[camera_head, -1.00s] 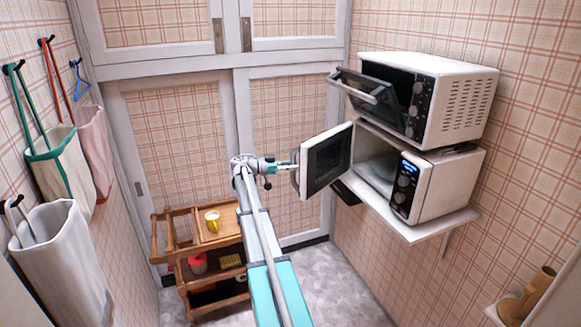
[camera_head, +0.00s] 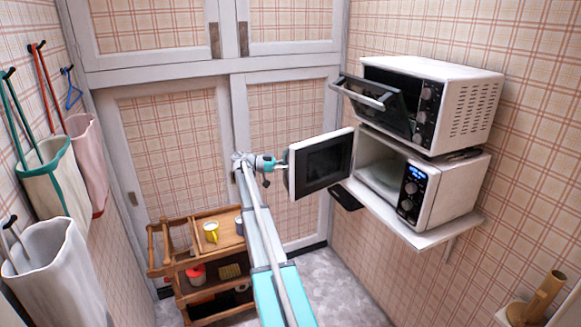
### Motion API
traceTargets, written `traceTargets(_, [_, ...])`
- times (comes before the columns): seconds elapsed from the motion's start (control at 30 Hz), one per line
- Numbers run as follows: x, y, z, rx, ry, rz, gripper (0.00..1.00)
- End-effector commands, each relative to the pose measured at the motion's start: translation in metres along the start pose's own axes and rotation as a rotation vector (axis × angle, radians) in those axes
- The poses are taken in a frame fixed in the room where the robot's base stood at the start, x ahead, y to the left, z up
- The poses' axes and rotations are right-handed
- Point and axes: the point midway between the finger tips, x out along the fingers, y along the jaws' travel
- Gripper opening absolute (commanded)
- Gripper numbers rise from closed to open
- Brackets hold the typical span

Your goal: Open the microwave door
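The white microwave (camera_head: 448,193) stands on a wall shelf at the right, its dial panel facing left. Its door (camera_head: 321,162) is swung wide open to the left, and the inside (camera_head: 379,175) shows. My gripper (camera_head: 281,164) is at the free, left edge of the door, by its handle side. The fingers are small and partly hidden at the door edge, so I cannot tell whether they are open or shut on the handle.
A toaster oven (camera_head: 465,105) sits above the microwave with its door (camera_head: 372,100) tilted down. A dark flat object (camera_head: 344,197) lies at the shelf's left end. A wooden cart (camera_head: 190,272) with a yellow mug (camera_head: 211,231) stands below left. Bags (camera_head: 55,262) hang at the left wall.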

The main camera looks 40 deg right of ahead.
Motion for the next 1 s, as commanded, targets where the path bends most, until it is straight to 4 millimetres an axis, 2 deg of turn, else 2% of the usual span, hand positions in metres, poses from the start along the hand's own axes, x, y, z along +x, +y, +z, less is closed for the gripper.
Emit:
traceTargets(0.03, [-0.005, 0.002, 0.001, -0.001, -0.001, -0.004, 0.37])
traceTargets(0.13, [-0.009, 0.003, 0.001, -0.001, -0.001, -0.007, 0.54])
traceTargets(0.37, [-0.01, 0.004, 0.0, 0.0, -0.001, -0.008, 0.54])
traceTargets(0.4, [-0.01, 0.004, 0.0, 0.0, -0.001, -0.008, 0.53])
traceTargets(0.7, [-0.015, 0.005, 0.004, -0.044, -0.029, -0.025, 0.0])
traceTargets(0.97, [-0.032, 0.009, 0.015, -0.14, -0.088, -0.069, 0.0])
traceTargets(1.0, [-0.035, 0.014, 0.017, -0.157, -0.098, -0.078, 0.0])
